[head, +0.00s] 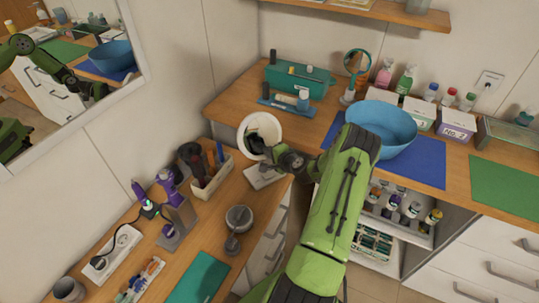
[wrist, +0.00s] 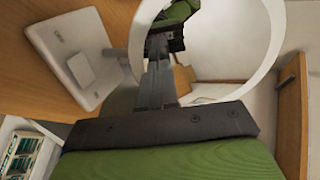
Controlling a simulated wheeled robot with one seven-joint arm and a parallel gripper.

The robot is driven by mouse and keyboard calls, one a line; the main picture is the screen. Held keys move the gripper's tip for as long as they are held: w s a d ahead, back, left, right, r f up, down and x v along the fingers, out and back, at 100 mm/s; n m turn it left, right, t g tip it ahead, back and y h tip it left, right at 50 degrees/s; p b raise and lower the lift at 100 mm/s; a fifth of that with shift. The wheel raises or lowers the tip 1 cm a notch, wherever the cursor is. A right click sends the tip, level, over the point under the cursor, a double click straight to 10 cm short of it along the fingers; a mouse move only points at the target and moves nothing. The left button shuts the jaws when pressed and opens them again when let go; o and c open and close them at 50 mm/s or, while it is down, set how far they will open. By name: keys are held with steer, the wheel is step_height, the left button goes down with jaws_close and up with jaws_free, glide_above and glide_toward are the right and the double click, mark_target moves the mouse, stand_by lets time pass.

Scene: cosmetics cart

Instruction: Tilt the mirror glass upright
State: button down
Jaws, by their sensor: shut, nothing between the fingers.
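The mirror has a round white frame (head: 243,140) and stands on the counter near the corner. Its pale square base (head: 265,178) sits below it; the base also shows in the wrist view (wrist: 82,68). In the wrist view the white ring (wrist: 272,45) surrounds the mirror glass (wrist: 222,40), which reflects my green and dark arm. My gripper (head: 272,152) is at the lower right of the ring in the head view. In the wrist view its fingers (wrist: 158,55) are shut and empty and overlap the glass. Whether they touch it I cannot tell.
A grey cup (head: 238,218) and a tool holder (head: 212,178) stand on the left counter. A blue bowl (head: 380,122) on a blue mat is to the right. A teal case (head: 300,80) and a small teal-rimmed mirror (head: 357,62) stand behind.

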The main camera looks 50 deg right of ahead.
steer(key=shift+f, duration=0.15)
steer(key=f+t+b, duration=0.1)
steer(key=t+b, duration=0.1)
steer(key=b, duration=0.3)
steer(key=w+t+h+b, duration=0.1)
steer(key=b, duration=0.5)
steer(key=shift+w+d+f+t, duration=0.15)
steer(key=shift+w+f+t, duration=0.1)
steer(key=shift+f+t, duration=0.15)
steer(key=shift+w+r+b, duration=0.1)
steer(key=shift+w+b, duration=0.05)
steer(key=shift+b, duration=0.4)
steer(key=shift+w, duration=0.1)
